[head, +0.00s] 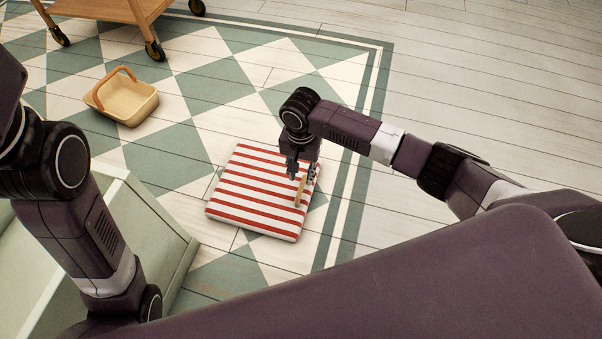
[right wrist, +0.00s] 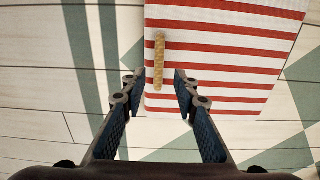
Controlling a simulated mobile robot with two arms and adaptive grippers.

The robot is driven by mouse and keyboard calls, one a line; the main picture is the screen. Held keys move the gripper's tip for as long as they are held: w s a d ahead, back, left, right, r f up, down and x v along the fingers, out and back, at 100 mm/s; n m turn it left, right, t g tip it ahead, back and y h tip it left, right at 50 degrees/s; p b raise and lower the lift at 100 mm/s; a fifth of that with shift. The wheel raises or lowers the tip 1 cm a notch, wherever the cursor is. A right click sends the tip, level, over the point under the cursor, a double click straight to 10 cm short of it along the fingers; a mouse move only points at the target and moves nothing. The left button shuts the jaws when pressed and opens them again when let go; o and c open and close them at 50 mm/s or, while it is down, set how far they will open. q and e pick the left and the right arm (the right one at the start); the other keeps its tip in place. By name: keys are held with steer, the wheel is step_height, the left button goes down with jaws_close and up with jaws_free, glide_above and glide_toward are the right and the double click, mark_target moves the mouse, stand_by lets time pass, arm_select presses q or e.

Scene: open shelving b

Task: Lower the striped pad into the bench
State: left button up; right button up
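The striped pad (head: 262,192) is a square red-and-white cushion lying flat on the floor in the middle of the head view. A tan strap handle (right wrist: 158,62) stands at its edge; it also shows in the head view (head: 300,192). My right gripper (right wrist: 155,92) is open at that edge, its fingers on either side of the strap's line and apart from it in the right wrist view. A pale green box-like piece (head: 150,235), seemingly the bench, stands at the lower left, partly hidden by my left arm. My left gripper is out of view.
A tan basket with an orange handle (head: 123,100) sits on the floor at the upper left. A wooden cart on black casters (head: 105,10) stands at the top left. The plank floor to the right is clear.

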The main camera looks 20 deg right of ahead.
steer(key=shift+r, duration=0.3)
